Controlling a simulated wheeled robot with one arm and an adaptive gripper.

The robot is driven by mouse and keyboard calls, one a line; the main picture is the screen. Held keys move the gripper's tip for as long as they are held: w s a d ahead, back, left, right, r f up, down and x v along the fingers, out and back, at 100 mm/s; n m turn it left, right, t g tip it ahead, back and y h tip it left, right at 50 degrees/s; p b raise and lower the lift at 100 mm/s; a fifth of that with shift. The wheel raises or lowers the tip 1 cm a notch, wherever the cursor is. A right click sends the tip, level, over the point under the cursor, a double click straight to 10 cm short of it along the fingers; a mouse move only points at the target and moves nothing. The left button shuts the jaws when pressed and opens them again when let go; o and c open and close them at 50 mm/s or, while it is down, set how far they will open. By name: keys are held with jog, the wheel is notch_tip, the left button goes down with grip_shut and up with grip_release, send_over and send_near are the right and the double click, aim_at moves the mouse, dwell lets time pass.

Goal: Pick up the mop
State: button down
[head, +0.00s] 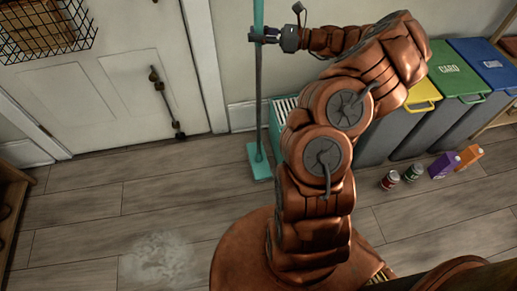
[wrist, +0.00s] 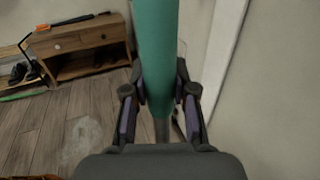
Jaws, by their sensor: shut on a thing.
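The mop (head: 258,85) has a long teal handle and a flat teal foot on the floor. It stands upright against the wall beside the white door in the head view. My gripper (head: 257,36) is at the upper part of the handle. In the wrist view the teal mop handle (wrist: 158,55) runs between the two dark fingers of my gripper (wrist: 159,100), which are shut on it. The top of the handle is cut off in the head view.
A teal slatted container (head: 275,117) stands close to the right of the mop. Bins with yellow, green (head: 455,70) and blue lids line the wall, with cans and cartons in front. A wooden cabinet (wrist: 82,48) stands across the floor. The floor left of the mop is clear, with a pale stain (head: 160,262).

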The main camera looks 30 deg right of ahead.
aim_at(258, 1)
jog(key=shift+r, duration=0.1)
notch_tip(258, 1, up, 10)
jog(key=shift+f+p, duration=0.1)
jog(key=shift+p, duration=0.9)
jog(key=w+a+f, duration=0.1)
jog(key=a+f, duration=0.1)
jog(key=a, duration=0.6)
jog(key=w+a+f+n+g+y+p, duration=0.1)
jog(key=w+a+f, duration=0.1)
jog(key=a, duration=0.6)
jog(key=w+a+f, duration=0.1)
jog(key=a+f, duration=0.1)
jog(key=a, duration=0.6)
jog(key=shift+w+f+n+g+y, duration=0.3)
jog(key=shift+w+f+g, duration=0.05)
jog(key=shift+g, duration=0.05)
jog(key=shift+r+p, duration=0.1)
jog(key=shift+p, duration=0.2)
notch_tip(258, 1, up, 14)
jog(key=p, duration=2.1)
jog(key=shift+s+f, duration=0.1)
jog(key=shift+f, duration=0.1)
